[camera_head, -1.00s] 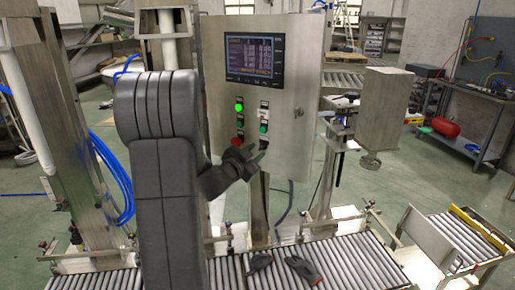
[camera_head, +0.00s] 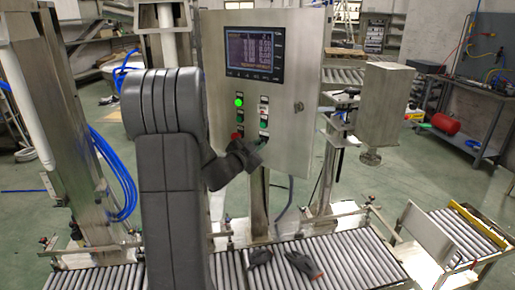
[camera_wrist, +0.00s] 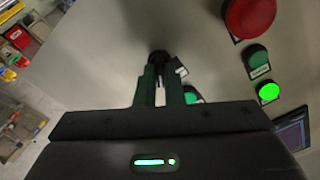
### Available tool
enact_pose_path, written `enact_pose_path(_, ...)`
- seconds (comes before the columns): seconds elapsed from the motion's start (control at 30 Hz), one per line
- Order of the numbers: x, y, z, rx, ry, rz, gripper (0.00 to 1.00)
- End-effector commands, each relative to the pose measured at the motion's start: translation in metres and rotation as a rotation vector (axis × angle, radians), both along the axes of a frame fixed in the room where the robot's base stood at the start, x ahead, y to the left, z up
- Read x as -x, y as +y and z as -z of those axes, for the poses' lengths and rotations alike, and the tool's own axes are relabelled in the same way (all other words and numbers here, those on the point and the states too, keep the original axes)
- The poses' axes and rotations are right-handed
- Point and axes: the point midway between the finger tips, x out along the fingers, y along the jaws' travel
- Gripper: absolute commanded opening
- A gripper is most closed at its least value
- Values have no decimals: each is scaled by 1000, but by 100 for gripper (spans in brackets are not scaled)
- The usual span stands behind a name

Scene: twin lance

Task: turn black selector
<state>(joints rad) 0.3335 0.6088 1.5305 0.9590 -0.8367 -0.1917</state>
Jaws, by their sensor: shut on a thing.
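The black selector (camera_wrist: 160,58) sits on the grey panel face, at the upper middle of the wrist view. My gripper (camera_wrist: 161,80) has its two fingers on either side of it, shut on it. The selector's exact angle is hard to read between the fingertips. In the head view my gripper (camera_head: 262,147) is at the lower right of the button group on the control panel (camera_head: 285,100), and it hides the selector there.
A red button (camera_wrist: 250,16), a dark green button (camera_wrist: 255,56) and a lit green button (camera_wrist: 268,92) are close by on the panel. Above them is a screen (camera_head: 255,54). A roller conveyor (camera_head: 345,258) with dark gloves (camera_head: 303,264) runs below the panel.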

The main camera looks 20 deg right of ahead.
Motion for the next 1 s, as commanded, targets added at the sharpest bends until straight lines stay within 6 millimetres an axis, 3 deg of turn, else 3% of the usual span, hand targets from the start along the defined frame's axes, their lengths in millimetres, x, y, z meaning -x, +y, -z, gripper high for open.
enact_pose_path(0.3,1,-1,3,-107,-168,1,0)
enact_pose_path(0.7,1,0,1,-128,-195,1,0)
enact_pose_path(0.73,1,0,1,-128,-195,1,12)
enact_pose_path(0.83,0,0,1,-127,-194,1,30)
enact_pose_path(1.0,0,0,1,-127,-193,1,30)
